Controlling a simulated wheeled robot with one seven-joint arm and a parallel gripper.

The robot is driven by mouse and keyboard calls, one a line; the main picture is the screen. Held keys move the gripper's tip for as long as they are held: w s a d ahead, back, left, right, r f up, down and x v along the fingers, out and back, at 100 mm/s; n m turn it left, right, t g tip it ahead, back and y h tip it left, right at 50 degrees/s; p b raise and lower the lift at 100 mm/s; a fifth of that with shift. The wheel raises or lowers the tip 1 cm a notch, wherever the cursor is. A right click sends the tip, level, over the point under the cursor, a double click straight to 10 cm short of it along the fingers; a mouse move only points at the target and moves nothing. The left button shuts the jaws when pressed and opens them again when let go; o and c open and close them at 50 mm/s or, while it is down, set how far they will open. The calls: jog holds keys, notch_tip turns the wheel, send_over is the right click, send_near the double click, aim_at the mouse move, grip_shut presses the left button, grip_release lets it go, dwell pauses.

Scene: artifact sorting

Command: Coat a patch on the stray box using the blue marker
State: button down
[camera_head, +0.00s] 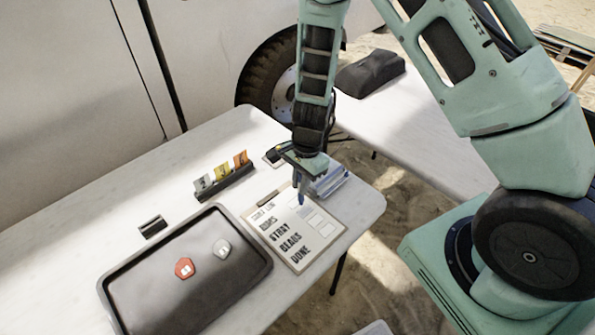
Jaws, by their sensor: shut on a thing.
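My gripper (303,184) points down over the clipboard and is shut on the blue marker (301,198). The marker's lower end is over the upper part of the column of boxes; I cannot tell whether it touches the paper. The clipboard (270,194) lies on the table with a white sheet of printed words, including STRAY. The stray box (307,211) seems to be the pale outlined box in line with that word, just by the marker's lower end. No blue coating is clear on it at this size, and the marker and gripper hide part of the sheet's upper right.
A dark tray (125,285) with a red piece (184,268) and a grey piece (222,248) lies left of the clipboard. A holder with coloured tabs (236,184) and a small black block (152,226) stand behind. Blue-and-white items (334,181) lie close right of my gripper.

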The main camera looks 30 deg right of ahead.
jog(key=shift+r+p, duration=0.75)
jog(key=shift+r, duration=0.45)
